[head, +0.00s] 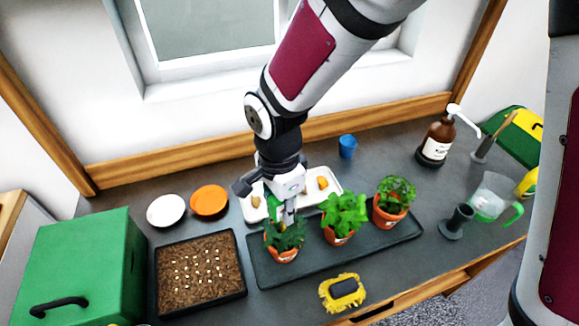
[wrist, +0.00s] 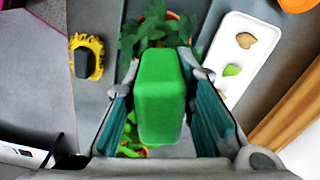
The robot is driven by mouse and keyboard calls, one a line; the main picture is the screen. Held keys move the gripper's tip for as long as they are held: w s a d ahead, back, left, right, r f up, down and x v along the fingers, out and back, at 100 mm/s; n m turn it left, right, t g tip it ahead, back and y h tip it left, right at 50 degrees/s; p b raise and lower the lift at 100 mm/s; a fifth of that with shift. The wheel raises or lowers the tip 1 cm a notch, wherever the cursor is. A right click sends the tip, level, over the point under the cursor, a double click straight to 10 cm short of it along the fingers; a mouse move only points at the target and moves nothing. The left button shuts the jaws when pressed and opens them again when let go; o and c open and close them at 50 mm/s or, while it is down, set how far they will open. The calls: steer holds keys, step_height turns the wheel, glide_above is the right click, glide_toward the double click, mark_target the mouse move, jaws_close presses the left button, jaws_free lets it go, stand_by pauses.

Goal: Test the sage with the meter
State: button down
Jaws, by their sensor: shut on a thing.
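My gripper (head: 287,200) points down over the left of three potted plants and is shut on a green block-shaped thing, likely the meter (wrist: 161,100). The meter's lower end is hidden, so I cannot tell whether it touches soil. The left plant (head: 285,236) has dark green leaves; it also shows in the wrist view (wrist: 140,38), just beyond the meter. The middle plant (head: 343,212) has bright, broad leaves, and the right plant (head: 397,190) is bushy. All stand in terracotta pots on a dark tray (head: 390,240). The pot labels are too small to read, so I cannot tell which is sage.
A white tray (head: 335,182) with small pieces lies behind the pots. A yellow brush (head: 328,300) lies in front. A soil tray (head: 240,285) and green box (head: 75,265) are left. A brown pump bottle (head: 436,140) and clear jug (head: 490,197) are right.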

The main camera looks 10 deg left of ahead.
mark_target(283, 236)
steer(key=shift+f, duration=0.25)
steer(key=shift+f, duration=0.3)
steer(key=shift+f, duration=1.8)
stand_by(1.1)
stand_by(1.5)
steer(key=c, duration=1.3)
jaws_free()
steer(key=shift+r, duration=0.1)
